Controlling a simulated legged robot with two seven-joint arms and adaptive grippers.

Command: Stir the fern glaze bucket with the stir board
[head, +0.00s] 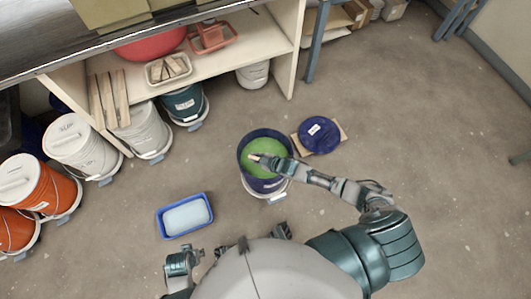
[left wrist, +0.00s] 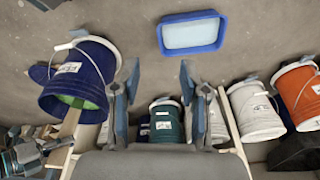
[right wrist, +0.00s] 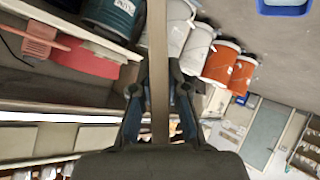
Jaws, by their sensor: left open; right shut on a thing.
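The open dark blue bucket (head: 246,172) holds green glaze (head: 272,149) and stands on the floor; its label wording is not legible. It also shows in the left wrist view (left wrist: 97,62). My right gripper (right wrist: 157,90) is shut on the stir board (right wrist: 158,45), a long flat wooden strip. In the head view my right arm reaches over the bucket. In the left wrist view the board (left wrist: 70,122) extends into the bucket's mouth; its lower end is hidden. My left gripper (left wrist: 156,88) is open and empty, apart from the bucket.
A blue lid (head: 320,134) lies on cardboard beside the bucket. A blue tray (head: 165,230) with pale contents sits left on the floor. Floor between tray and bucket is clear.

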